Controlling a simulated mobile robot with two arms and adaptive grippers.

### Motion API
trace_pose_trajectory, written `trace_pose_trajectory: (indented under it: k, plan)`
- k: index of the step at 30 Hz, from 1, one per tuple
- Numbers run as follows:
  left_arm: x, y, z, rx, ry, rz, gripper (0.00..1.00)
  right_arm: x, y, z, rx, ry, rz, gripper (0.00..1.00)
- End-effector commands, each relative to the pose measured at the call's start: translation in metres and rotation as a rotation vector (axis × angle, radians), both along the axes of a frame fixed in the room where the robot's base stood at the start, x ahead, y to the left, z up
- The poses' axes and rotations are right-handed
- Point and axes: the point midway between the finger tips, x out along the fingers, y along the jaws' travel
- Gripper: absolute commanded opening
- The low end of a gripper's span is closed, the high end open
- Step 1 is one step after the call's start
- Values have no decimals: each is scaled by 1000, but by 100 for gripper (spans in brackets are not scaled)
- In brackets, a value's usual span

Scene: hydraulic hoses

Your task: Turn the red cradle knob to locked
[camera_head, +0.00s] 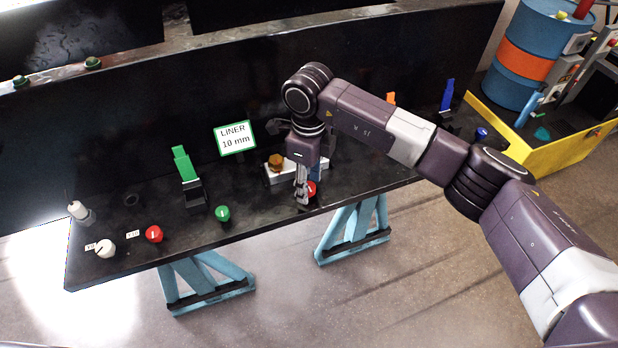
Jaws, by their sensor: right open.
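A red knob (312,187) with a pale pointer mark sits near the front edge of the black bench (255,225). My right gripper (302,198) points down at this knob, open, and partly covers it. I cannot tell whether its fingers touch the knob, nor which setting the pointer shows. Just behind is a pale block (283,178) with a brass-coloured fitting (276,162), partly hidden by my right gripper. Another red knob (154,234) sits farther left beside a small label. My left gripper is not in view.
A green lever (185,165), a green knob (222,213) and a white knob (106,247) are on the left. A blue lever (447,95) and blue knob (481,133) are on the right. A "LINER 10 mm" sign (235,137) stands behind. A blue drum (535,50) is at far right.

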Motion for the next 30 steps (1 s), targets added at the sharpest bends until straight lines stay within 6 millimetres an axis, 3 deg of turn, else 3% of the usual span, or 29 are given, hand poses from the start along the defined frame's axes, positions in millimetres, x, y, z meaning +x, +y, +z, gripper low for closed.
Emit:
trace_pose_trajectory:
  k: [8,19,30]
  plan:
    - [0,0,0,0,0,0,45,0,0,-2,1,-1,0,43]
    - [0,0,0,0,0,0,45,0,0,-2,1,-1,0,2]
    - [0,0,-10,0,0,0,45,1,0,-4,0,-2,-58,1]
